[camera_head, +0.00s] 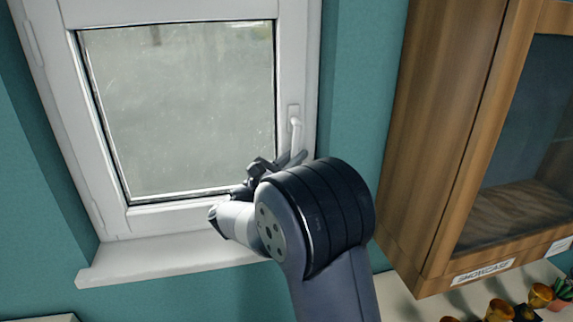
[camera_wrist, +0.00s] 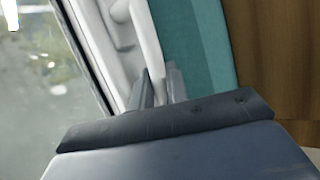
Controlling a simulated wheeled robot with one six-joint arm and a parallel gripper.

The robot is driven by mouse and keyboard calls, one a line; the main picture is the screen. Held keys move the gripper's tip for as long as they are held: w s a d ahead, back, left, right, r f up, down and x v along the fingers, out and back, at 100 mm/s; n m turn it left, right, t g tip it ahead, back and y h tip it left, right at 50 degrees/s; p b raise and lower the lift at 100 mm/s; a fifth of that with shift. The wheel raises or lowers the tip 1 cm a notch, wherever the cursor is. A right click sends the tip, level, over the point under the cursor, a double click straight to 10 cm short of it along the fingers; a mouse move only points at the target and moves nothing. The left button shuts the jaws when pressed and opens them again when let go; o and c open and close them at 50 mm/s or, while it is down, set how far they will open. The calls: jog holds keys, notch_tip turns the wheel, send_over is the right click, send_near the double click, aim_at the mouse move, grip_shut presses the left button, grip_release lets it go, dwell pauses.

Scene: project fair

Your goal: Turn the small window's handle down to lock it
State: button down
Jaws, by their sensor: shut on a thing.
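The small window (camera_head: 298,60) has a white frame and a dusty glass pane, and it looks closed in its frame. Its white handle (camera_head: 296,130) is on the right side of the sash and hangs downward from its plate. The handle also shows in the wrist view (camera_wrist: 146,38), running down between the fingers. My gripper (camera_head: 293,160) is at the handle's lower end, with its fingers (camera_wrist: 160,88) shut on it. My arm hides the lower right corner of the frame in the head view.
A wooden cabinet (camera_head: 440,130) with a glass door and a "SHOWCASE" label hangs close on the right. Several gold cups and a potted plant (camera_head: 562,290) stand below it. A white sill (camera_head: 150,262) juts out under the window. Teal wall (camera_head: 362,90) separates window and cabinet.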

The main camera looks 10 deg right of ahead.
jog(key=shift+d+n+t+h, duration=0.3)
jog(key=shift+d+n+t, duration=0.1)
jog(key=shift+n+t, duration=0.15)
jog(key=c, duration=1.7)
grip_release()
jog(key=shift+b, duration=0.3)
jog(key=b+v, duration=0.3)
jog(key=v, duration=0.7)
jog(key=shift+s+a+f, duration=0.15)
jog(key=shift+s+a, duration=0.05)
jog(key=shift+a, duration=0.1)
